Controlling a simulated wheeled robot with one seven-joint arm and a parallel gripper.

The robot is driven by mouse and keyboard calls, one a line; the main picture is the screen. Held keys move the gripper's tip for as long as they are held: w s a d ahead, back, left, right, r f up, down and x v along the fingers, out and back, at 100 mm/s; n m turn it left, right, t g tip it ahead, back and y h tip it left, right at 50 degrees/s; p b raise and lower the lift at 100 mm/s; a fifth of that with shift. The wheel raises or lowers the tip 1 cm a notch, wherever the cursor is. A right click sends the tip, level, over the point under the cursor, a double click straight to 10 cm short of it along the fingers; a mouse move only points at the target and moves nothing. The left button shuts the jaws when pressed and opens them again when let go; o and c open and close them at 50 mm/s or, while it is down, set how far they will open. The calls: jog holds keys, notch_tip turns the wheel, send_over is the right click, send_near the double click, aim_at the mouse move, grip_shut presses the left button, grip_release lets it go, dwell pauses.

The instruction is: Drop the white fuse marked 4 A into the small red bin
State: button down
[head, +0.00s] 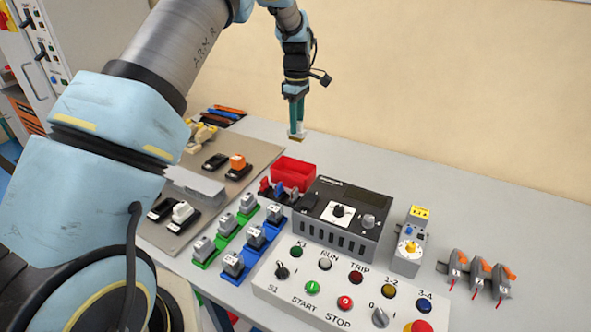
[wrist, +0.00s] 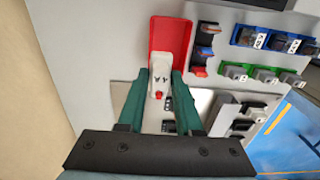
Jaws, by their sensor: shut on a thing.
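The white fuse (wrist: 161,68) is between the two green fingers of my gripper (wrist: 160,78). Its dark marking is small and I cannot read it surely; a red spot shows at its near end. In the head view my gripper (head: 297,128) points down above the table, shut on the fuse, whose pale end shows at the fingertips. The small red bin (head: 293,173) is open and stands on the table below my gripper, towards the camera. In the wrist view the red bin (wrist: 170,24) lies behind the fuse, which covers part of its inside.
A grey control box (head: 340,215) stands right of the bin. Several fuse holders on blue and green rails (head: 248,250) lie in front. The table behind and right of the bin is clear.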

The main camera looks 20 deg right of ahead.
aim_at(297, 140)
jog(key=shift+f+b, duration=1.85)
jog(key=shift+f, duration=1.1)
jog(key=c, duration=0.5)
grip_release()
notch_tip(297, 140, up, 11)
jog(key=b, duration=0.3)
jog(key=s+a+f+m+t, duration=0.1)
jog(key=s+a+m, duration=0.25)
jog(key=a, duration=1.15)
jog(key=s+a+f+m, duration=0.2)
jog(key=s+a, duration=0.3)
jog(key=a, duration=1)
jog(key=s+a+f+m, duration=0.2)
jog(key=s+a+m, duration=0.1)
jog(key=s+a, duration=0.5)
jog(key=s, duration=0.2)
jog(key=shift+s+a+f+t, duration=0.25)
jog(key=shift+s+f+t, duration=0.05)
jog(key=shift+s+f, duration=0.05)
